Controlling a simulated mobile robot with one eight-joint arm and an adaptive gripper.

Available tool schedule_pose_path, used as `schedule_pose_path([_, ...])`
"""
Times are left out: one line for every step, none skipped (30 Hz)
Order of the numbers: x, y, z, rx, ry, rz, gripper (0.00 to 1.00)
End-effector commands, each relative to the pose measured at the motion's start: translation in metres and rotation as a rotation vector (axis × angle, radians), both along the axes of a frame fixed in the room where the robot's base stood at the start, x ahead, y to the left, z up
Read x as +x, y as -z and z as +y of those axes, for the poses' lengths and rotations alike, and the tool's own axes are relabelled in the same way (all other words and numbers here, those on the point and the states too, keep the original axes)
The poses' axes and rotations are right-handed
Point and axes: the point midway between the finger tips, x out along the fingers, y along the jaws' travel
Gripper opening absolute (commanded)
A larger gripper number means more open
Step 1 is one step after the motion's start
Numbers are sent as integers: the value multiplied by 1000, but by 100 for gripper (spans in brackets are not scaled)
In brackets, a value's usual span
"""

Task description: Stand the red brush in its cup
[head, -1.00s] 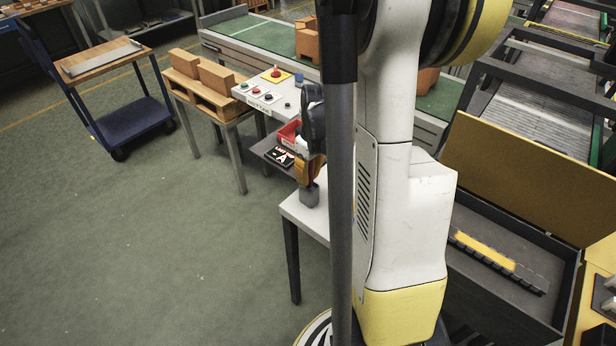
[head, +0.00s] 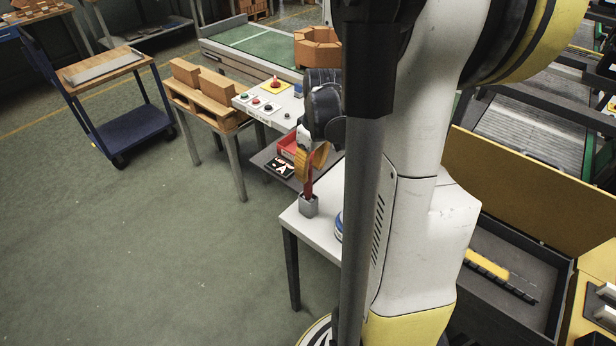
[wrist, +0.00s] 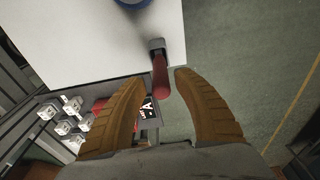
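The red brush (head: 308,181) stands nearly upright in its small grey cup (head: 308,206), on a corner of the white table (head: 316,231). In the wrist view the red handle (wrist: 160,78) rises from the dark cup (wrist: 157,44). My gripper (head: 311,163) is just above the cup, around the upper handle. In the wrist view its orange fingers (wrist: 162,82) are spread, with a visible gap on each side of the handle. The brush's lower end is hidden inside the cup.
A blue round object (head: 339,226) is on the white table, partly hidden by my column. A red bin (head: 288,146) and a dark card (head: 280,167) are on the shelf behind. A button panel (head: 268,103) stands farther back. Open floor lies left.

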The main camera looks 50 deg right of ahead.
Motion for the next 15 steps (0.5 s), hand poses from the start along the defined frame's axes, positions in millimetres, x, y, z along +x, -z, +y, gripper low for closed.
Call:
schedule_pose_path([-2,-13,0,0,0,0,37])
schedule_pose_path([-2,-18,0,0,0,0,37])
schedule_pose_path([-3,-24,0,0,0,0,37])
schedule_pose_path([-3,-28,0,0,0,0,37])
schedule_pose_path([-4,-31,0,0,-1,0,37])
schedule_pose_path([-4,-35,0,0,-1,0,37])
schedule_pose_path([-5,-37,0,0,-1,0,37])
schedule_pose_path([-5,-39,0,0,-1,0,37])
schedule_pose_path([-5,-40,0,0,-1,0,37])
schedule_pose_path([-5,-41,0,0,-1,0,37])
schedule_pose_path([-5,-41,0,0,-1,0,37])
schedule_pose_path([-5,-42,1,-1,-1,-1,37])
schedule_pose_path([-5,-43,3,-3,-1,-4,37])
schedule_pose_path([-4,-46,7,-6,0,-9,37])
schedule_pose_path([-3,-50,16,-13,0,-17,37])
